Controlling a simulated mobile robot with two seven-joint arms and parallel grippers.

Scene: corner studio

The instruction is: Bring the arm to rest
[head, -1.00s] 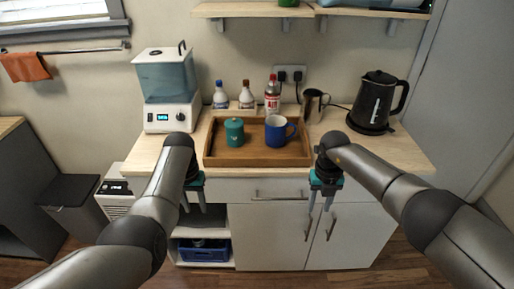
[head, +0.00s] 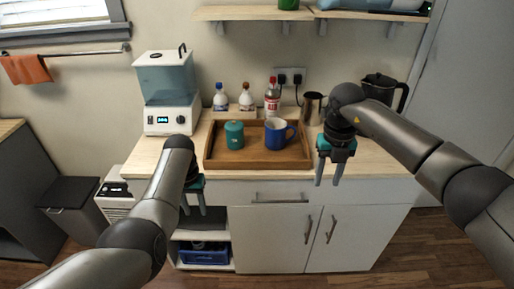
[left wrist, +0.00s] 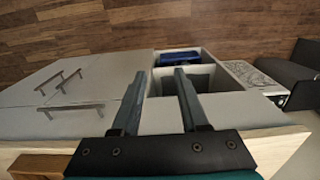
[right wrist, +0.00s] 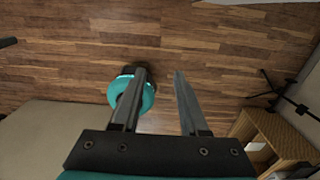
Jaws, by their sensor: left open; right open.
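My left gripper (head: 194,209) hangs fingers down in front of the cabinet, below the counter's front edge. It is open and empty; the left wrist view (left wrist: 160,74) shows clear space between its fingers. My right gripper (head: 328,183) hangs fingers down near the counter's front edge, right of the tray, and sits higher in the picture than the left one. It is open and empty; the right wrist view (right wrist: 160,74) shows wooden floor between and beyond its fingers.
The counter (head: 388,163) holds a wooden tray (head: 265,158) with a teal canister (head: 234,135) and a blue mug (head: 275,133). A metal pitcher (head: 311,108), black kettle (head: 384,88) and water dispenser (head: 167,90) stand behind. The white cabinet (head: 265,235) is below.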

